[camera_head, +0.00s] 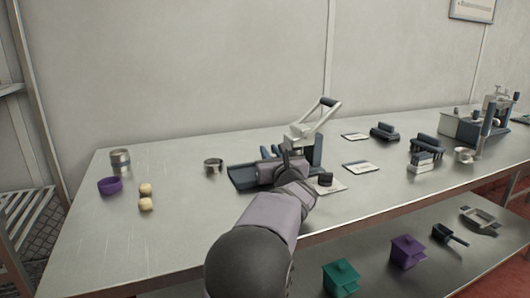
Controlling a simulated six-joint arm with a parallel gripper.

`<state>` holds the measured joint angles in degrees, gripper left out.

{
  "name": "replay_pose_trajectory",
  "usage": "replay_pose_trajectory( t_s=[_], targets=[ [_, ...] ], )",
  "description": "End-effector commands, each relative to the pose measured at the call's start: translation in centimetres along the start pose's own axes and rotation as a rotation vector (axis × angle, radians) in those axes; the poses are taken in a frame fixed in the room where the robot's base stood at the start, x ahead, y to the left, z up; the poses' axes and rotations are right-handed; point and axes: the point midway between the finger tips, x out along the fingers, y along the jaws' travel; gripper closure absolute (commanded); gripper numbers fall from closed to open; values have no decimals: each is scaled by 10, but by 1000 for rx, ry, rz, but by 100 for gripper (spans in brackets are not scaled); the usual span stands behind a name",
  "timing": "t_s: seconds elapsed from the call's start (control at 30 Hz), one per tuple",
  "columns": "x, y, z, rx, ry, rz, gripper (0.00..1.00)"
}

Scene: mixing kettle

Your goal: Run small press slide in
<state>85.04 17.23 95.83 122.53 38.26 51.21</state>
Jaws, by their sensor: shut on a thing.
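The small press (318,151) stands on the steel table near the middle, with a pale head and a dark blue body. Its pale lever (321,111) is raised, slanting up to the right. A dark blue tray-like slide (241,179) sticks out at the left of the press. My arm reaches in from the bottom and covers the front of the press. My gripper (284,161) is at the press, between the slide's open end and the press body, and shut on it. The fingertips and exact grip are mostly hidden.
A small dark puck (325,179) lies on a pale card right of my wrist. Cards, dark racks (425,147) and a machine (470,126) stand right.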

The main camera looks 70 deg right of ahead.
Motion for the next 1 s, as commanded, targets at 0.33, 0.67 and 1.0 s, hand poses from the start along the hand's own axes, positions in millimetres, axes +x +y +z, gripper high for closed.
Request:
replay_pose_trajectory(
  t_s=[0.33, 0.67, 1.0],
  targets=[
    [-1, -4, 2, 1, -2, -11, 75],
    [-6, -3, 1, 1, -1, -9, 75],
    [-49, -4, 2, 0, -4, -12, 75]
  ],
)
